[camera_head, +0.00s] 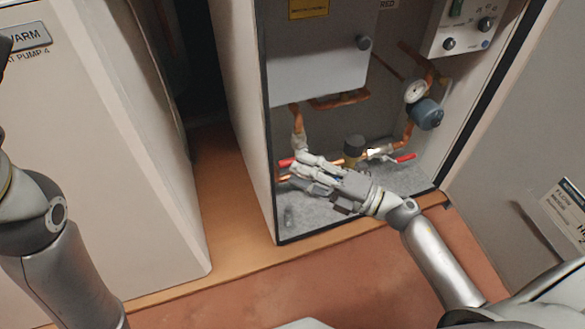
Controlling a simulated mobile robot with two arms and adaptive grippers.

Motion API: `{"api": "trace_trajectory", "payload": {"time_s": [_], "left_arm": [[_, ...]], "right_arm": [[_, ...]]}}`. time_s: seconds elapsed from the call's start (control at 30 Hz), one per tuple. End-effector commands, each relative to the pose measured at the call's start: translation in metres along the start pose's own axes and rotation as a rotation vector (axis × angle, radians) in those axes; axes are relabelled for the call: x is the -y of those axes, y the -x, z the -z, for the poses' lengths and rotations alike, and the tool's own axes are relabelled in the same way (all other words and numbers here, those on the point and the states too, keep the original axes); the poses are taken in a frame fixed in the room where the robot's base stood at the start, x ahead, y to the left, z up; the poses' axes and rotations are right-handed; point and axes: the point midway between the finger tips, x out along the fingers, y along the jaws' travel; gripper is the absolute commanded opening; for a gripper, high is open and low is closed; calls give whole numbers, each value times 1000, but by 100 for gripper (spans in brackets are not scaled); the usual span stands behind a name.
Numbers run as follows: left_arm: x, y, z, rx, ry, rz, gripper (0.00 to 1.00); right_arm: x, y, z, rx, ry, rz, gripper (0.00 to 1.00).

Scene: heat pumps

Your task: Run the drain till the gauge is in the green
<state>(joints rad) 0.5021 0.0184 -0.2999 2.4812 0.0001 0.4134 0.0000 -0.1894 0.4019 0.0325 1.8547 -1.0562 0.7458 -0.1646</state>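The round white gauge (415,91) sits on the copper pipework at the right inside the open cabinet. Its needle and green band are too small to read. One red valve lever (404,158) shows low at the right. Another red piece (286,162) shows at the left, partly hidden behind my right gripper. I cannot tell which is the drain. My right gripper (296,171) is inside the cabinet, low at the left, its fingers apart beside the left pipe. Whether it touches anything is unclear. My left arm is at the left edge; its gripper is mostly out of frame.
A blue-grey round fitting (427,113) is below the gauge. A control box (463,27) with knobs hangs above. A grey box (317,60) fills the upper left. The open door (530,130) stands at right; another heat pump (90,130) is at left.

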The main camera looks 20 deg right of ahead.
Motion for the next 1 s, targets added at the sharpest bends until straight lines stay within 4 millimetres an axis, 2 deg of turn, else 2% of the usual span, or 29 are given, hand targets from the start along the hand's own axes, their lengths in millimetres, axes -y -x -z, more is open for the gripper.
{"api": "trace_trajectory", "payload": {"time_s": [0.1, 0.2, 0.57, 0.83, 1.0], "left_arm": [[-2, -1, 5, -16, -2, -6, 40], [-2, -3, 7, -24, -3, -9, 40], [-3, -5, 7, -25, -3, -11, 40], [-3, -4, 7, -25, -3, -11, 40], [-3, -5, 7, -25, -3, -11, 40]], "right_arm": [[1, -17, 0, 0, 2, -2, 36], [0, -26, 0, 0, 1, -2, 36], [0, -30, 0, 1, 0, 0, 36], [0, -30, 0, 1, 0, 0, 2], [0, -30, 0, 1, 0, 1, 0]]}}
